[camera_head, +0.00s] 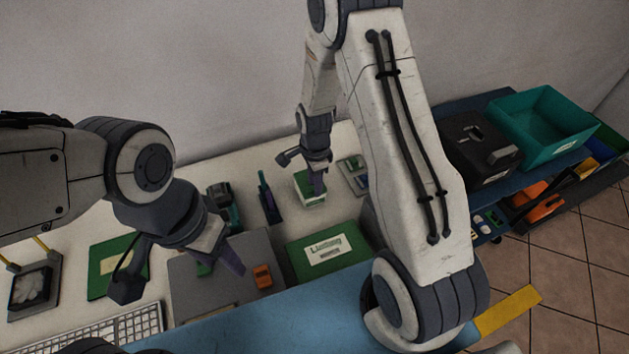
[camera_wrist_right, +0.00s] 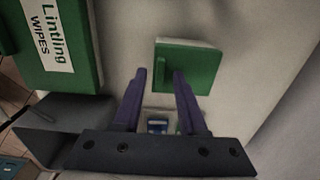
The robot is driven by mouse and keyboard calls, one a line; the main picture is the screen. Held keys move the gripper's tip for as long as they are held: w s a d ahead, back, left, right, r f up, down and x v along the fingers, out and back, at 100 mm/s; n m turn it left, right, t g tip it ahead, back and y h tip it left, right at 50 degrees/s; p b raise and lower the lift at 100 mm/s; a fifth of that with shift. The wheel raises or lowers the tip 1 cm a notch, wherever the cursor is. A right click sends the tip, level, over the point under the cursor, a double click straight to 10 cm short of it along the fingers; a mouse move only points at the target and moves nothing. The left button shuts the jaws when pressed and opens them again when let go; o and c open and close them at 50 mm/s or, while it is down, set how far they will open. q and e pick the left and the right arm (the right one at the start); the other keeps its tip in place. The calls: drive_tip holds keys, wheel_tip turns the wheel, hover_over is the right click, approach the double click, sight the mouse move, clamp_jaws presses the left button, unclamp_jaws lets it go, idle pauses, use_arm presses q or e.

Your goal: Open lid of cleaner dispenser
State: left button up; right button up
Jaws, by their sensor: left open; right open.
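The cleaner dispenser is a small white box with a green lid (camera_head: 304,183), standing on the table below my right gripper in the head view. In the right wrist view its green lid (camera_wrist_right: 198,70) lies flat and looks closed, with a small raised tab near its left edge. My right gripper (camera_wrist_right: 160,74) is open, with its purple fingertips at the near left part of the lid. I cannot tell whether they touch it. My left gripper (camera_head: 226,256) is above a grey case at the left, away from the dispenser, and holds nothing visible.
A grey case (camera_head: 190,291) bears a small orange item (camera_head: 262,276). A keyboard (camera_head: 118,329) lies front left. A teal bin (camera_head: 545,121) stands right.

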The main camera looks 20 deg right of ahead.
clamp_jaws()
idle(1.4)
